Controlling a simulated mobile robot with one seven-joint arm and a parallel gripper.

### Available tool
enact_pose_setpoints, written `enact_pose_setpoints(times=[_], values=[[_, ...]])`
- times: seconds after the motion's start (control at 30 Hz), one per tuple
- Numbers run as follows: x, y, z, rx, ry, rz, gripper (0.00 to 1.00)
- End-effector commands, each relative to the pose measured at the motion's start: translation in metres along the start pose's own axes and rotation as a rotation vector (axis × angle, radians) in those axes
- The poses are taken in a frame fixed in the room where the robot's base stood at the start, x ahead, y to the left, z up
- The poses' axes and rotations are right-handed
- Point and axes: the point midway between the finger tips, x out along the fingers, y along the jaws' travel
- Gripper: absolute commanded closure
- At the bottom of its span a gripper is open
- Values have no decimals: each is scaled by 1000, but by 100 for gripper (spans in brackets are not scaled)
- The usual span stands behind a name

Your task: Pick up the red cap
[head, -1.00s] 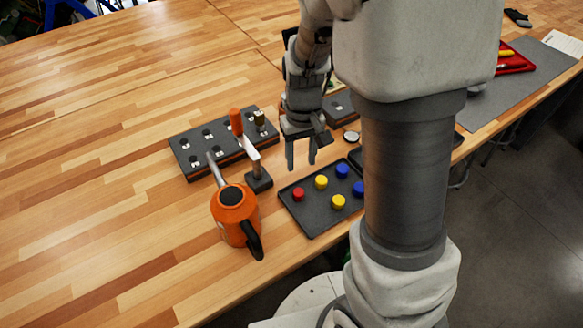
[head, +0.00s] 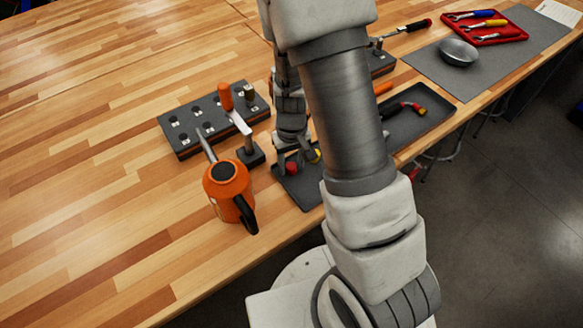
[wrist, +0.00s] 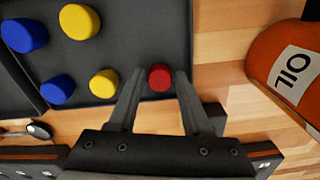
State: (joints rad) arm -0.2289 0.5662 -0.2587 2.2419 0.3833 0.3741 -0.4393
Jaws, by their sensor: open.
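The red cap (wrist: 160,78) stands on the dark tray (wrist: 170,20) in the wrist view, between the tips of my gripper's two fingers. It also shows in the head view (head: 291,168) under my gripper. My gripper (wrist: 157,84) is open, with one finger on each side of the cap; I cannot tell whether either touches it. Two yellow caps (wrist: 104,83) and two blue caps (wrist: 57,89) stand on the same tray, to the left in the wrist view.
An orange oil can (head: 230,190) stands left of the tray, and a hammer (head: 236,110) stands upright close behind. A dark block with holes (head: 190,130) lies further back. A second tray (head: 420,115) is to the right. The table is clear at left.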

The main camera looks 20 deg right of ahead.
Motion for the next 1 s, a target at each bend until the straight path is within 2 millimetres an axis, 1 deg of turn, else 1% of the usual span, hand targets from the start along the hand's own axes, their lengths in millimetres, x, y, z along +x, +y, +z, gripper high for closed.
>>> enact_pose_setpoints(times=[0.23,0.27,0.3,0.37,0.5,0.53,1.0], values=[[1,0,0,0,1,0,51],[1,0,0,0,1,0,55],[1,0,0,0,1,0,62],[1,0,0,0,1,0,73],[1,0,0,0,1,0,98],[1,0,0,0,1,0,100],[1,0,0,0,1,0,100]])
